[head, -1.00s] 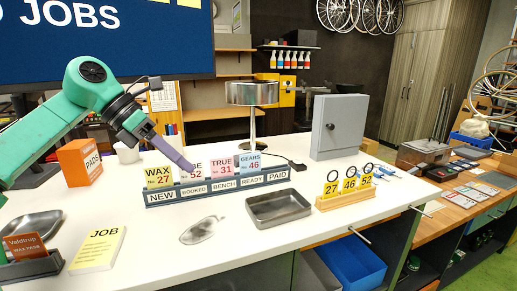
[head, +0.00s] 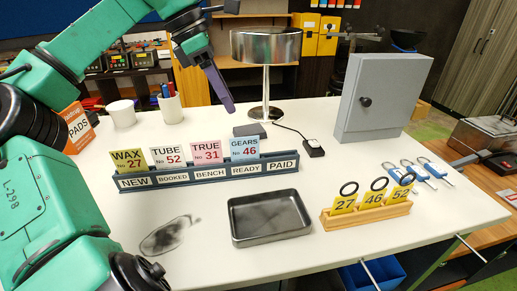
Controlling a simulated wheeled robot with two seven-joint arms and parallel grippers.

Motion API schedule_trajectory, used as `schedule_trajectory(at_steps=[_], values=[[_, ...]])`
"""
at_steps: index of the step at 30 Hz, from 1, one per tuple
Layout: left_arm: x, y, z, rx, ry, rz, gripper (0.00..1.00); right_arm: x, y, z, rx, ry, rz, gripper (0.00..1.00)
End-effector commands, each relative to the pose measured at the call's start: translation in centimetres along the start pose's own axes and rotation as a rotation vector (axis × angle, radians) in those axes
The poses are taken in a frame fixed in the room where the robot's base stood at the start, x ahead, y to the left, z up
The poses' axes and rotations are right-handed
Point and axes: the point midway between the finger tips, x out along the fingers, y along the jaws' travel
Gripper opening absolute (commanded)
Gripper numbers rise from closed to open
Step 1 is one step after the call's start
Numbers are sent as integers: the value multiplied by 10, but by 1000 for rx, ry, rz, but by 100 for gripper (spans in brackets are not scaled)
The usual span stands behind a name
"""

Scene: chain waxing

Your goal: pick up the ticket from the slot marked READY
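The blue GEARS No 46 ticket (head: 244,149) stands upright in the READY slot of the dark ticket rack (head: 208,181), fourth of the five labelled slots. To its left stand the pink TRUE 31 ticket (head: 206,152) at BENCH, the white TUBE 52 ticket (head: 168,157) at BOOKED and the yellow WAX 27 ticket (head: 128,160) at NEW. The PAID slot holds no ticket. My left gripper (head: 228,108) points down, its purple fingertip showing just above the GEARS and TRUE tickets and apart from them. Its fingers overlap edge-on, so their opening is hidden. My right gripper is out of view.
A grey metal tray (head: 270,236) lies in front of the rack. A wooden tag stand (head: 366,217) is to its right. A chrome lamp (head: 266,60) stands behind the rack, with a grey cabinet (head: 383,98) to the right.

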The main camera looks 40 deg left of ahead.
Motion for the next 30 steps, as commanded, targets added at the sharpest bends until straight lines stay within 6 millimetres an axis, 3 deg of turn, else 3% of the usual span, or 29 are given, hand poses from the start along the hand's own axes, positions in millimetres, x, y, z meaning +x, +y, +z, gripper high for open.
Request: schedule_trajectory(at_steps=[4,8,11,17,24,25,28,30], values=[[40,-1,0,2,-2,-5,40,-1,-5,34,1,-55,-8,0],[62,0,1,0,-2,-2,40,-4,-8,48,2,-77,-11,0],[73,2,1,0,-2,-3,40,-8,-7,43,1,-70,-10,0],[110,6,2,0,-2,-4,40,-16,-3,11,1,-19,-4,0],[119,6,1,0,-2,0,40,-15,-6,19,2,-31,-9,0],[119,6,1,0,-1,0,36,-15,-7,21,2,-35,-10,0],[119,6,1,0,-1,0,0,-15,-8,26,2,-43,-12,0],[118,6,1,0,-1,0,0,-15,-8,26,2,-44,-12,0]])
